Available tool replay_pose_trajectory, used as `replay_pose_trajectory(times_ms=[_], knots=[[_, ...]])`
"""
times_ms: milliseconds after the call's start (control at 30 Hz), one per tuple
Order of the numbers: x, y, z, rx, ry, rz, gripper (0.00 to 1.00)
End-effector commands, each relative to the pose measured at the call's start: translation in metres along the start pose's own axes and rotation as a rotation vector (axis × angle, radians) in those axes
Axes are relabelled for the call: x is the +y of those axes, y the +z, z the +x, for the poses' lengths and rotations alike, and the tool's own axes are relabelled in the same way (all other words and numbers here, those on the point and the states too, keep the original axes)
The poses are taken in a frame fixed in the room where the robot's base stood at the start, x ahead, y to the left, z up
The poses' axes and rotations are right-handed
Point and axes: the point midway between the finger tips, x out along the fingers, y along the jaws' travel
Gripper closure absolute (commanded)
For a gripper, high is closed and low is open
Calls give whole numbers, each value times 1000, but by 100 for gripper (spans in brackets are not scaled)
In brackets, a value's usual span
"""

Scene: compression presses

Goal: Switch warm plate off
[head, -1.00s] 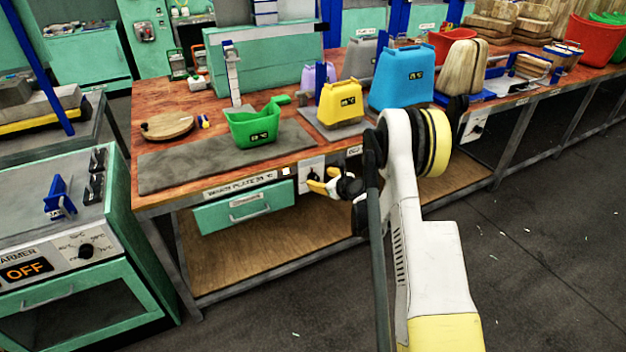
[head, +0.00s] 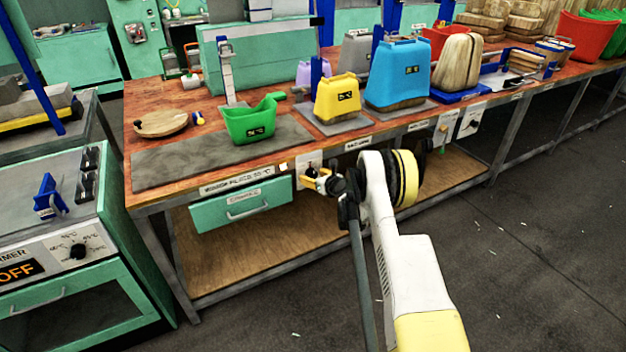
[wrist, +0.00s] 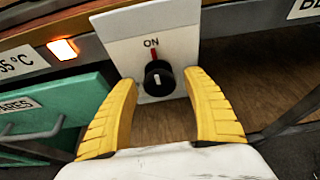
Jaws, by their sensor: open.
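The warm plate (head: 215,152) is a dark grey slab set in the wooden bench top, with a label on the bench's front edge below it. A small orange-lit lamp (wrist: 62,49) glows left of the panel. My gripper (head: 318,181) is at the panel under the bench edge. In the wrist view its yellow fingers (wrist: 168,95) are open, one on each side of the knob, with gaps to it.
A green drawer (head: 242,203) is left of the panel, below the bench top. A green scoop-like container (head: 249,122) stands on the plate's right part. Yellow (head: 338,98) and blue (head: 399,72) containers stand further right. An oven-like warmer (head: 75,255) showing OFF stands at left.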

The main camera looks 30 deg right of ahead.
Motion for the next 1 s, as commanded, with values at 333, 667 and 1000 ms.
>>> replay_pose_trajectory(times_ms=[333, 667, 1000], knots=[[0, 0, 1, 0, 0, 0, 62], [0, 0, 1, 0, -3, -7, 96], [0, 0, 1, 0, -56, -135, 96]])
